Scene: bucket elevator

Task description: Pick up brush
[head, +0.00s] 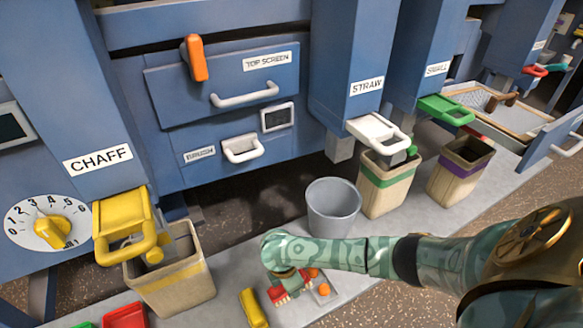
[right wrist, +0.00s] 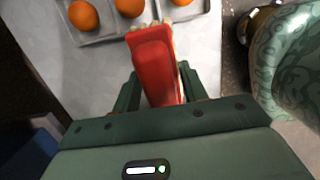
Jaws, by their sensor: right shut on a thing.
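The brush is a red block-like body with pale bristles at its edge; it fills the middle of the right wrist view (right wrist: 155,65). My right gripper (right wrist: 158,98) is shut on the brush, with a dark green finger on each side of it. In the head view my right arm reaches in from the right, and the gripper (head: 287,276) points down low over the grey floor strip. Red parts of the brush (head: 279,294) show just below it. I cannot tell whether the brush touches the surface. My left gripper is not in view.
A tray with orange balls (right wrist: 130,8) lies just beyond the brush. A yellow block (head: 253,308) lies to its left. A grey bucket (head: 333,210) and a yellow-striped sack (head: 172,285) stand nearby. The blue machine (head: 225,90) with handles rises behind.

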